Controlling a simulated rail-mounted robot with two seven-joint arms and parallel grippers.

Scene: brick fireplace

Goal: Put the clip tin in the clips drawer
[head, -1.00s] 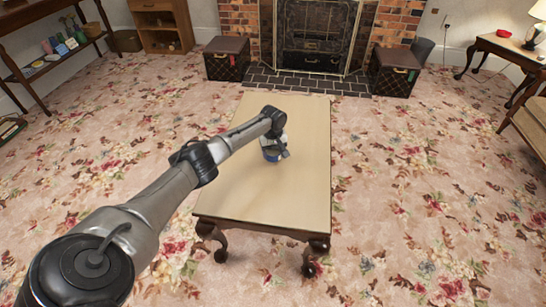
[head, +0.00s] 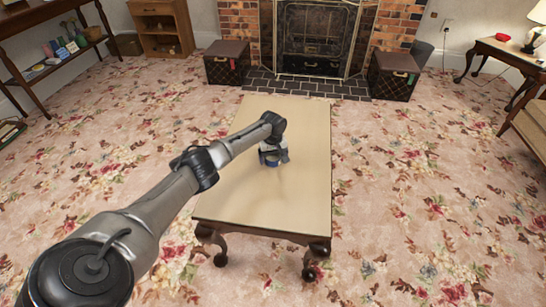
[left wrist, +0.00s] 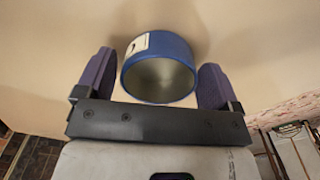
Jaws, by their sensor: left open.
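The clip tin (left wrist: 160,68), a blue round tin with a pale label and an open, empty-looking top, stands on the coffee table (head: 225,205). In the head view only a bit of the blue tin (head: 270,164) shows under my gripper. My right gripper is in neither view. I cannot tell which drawer is the clips drawer.
A wooden cabinet (head: 157,8) with a drawer stands at the back left. Two dark trunks (head: 227,66) (head: 390,80) flank the fireplace. A side table (head: 500,50) with a lamp is at the right. The rest of the table top is bare.

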